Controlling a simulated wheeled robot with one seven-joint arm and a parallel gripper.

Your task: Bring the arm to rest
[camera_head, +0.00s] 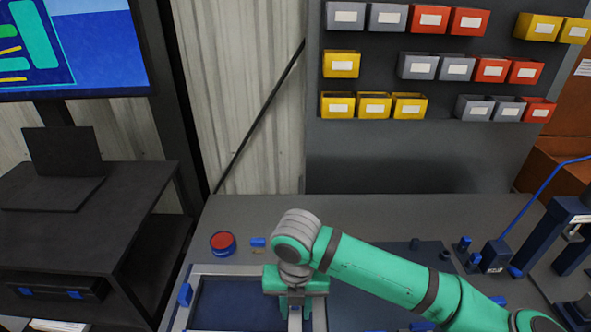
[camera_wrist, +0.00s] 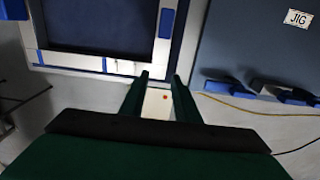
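My green arm (camera_head: 385,270) reaches in from the lower right in the head view, bent at a grey wrist joint. My gripper (camera_head: 295,308) points down over the bench, above the pale frame around the dark blue recesses. In the wrist view my gripper (camera_wrist: 161,78) has its two green fingers apart with a gap between them. A small white piece with a red dot (camera_wrist: 158,103) shows through that gap; I cannot tell its height. The fingers do not appear closed on it.
The grey bench (camera_head: 330,215) holds a red-topped blue button (camera_head: 222,243) and a small blue block (camera_head: 258,242). A blue fixture (camera_head: 492,257) stands at right. A bin rack (camera_head: 380,165) rises behind. A dark desk (camera_head: 75,235) stands left. The wrist view shows a JIG label (camera_wrist: 297,18).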

